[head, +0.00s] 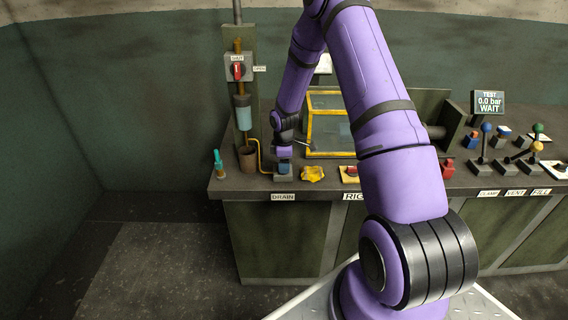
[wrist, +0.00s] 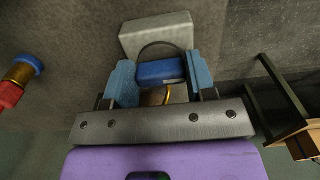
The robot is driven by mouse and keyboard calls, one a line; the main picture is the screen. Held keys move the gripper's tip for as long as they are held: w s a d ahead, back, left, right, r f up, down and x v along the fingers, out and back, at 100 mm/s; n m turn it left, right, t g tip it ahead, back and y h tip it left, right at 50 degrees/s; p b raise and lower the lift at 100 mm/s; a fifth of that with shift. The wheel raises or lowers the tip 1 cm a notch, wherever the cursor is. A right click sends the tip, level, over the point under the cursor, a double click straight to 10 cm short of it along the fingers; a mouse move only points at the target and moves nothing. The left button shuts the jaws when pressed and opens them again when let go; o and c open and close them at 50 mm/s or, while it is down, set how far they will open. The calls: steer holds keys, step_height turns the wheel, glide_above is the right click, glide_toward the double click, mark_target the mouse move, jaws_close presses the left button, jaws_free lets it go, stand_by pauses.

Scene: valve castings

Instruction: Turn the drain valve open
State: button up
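The drain valve stands at the left front of the bench above the DRAIN label (head: 283,197). Its blue handle (wrist: 160,72) shows between my fingers in the wrist view, in front of a pale grey block (wrist: 155,35). My gripper (head: 284,160) points down right over the valve in the head view and partly hides it. In the wrist view my gripper (wrist: 162,78) has its two light-blue fingers apart, one at each end of the handle. Whether they touch it is not clear.
A yellow crumpled cloth (head: 312,174) lies just right of the valve. A brown cup (head: 247,158) and yellow pipe stand left. A yellow-framed box (head: 330,128) is behind. A test display (head: 489,103) reads 0.0 bar WAIT. Coloured levers (head: 510,155) stand at the right.

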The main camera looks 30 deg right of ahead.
steer(key=shift+m, duration=0.3)
steer(key=shift+c, duration=0.4)
steer(key=m, duration=0.3)
steer(key=shift+m, duration=0.4)
steer(key=m, duration=0.4)
steer(key=shift+s+a+m, duration=0.1)
steer(key=shift+a+m, duration=0.05)
steer(key=shift+m, duration=0.15)
steer(key=m, duration=0.4)
steer(key=shift+a+m, duration=0.15)
steer(key=shift+m, duration=2.35)
steer(key=o, duration=0.9)
steer(key=shift+o, duration=0.2)
steer(key=shift+r, duration=0.15)
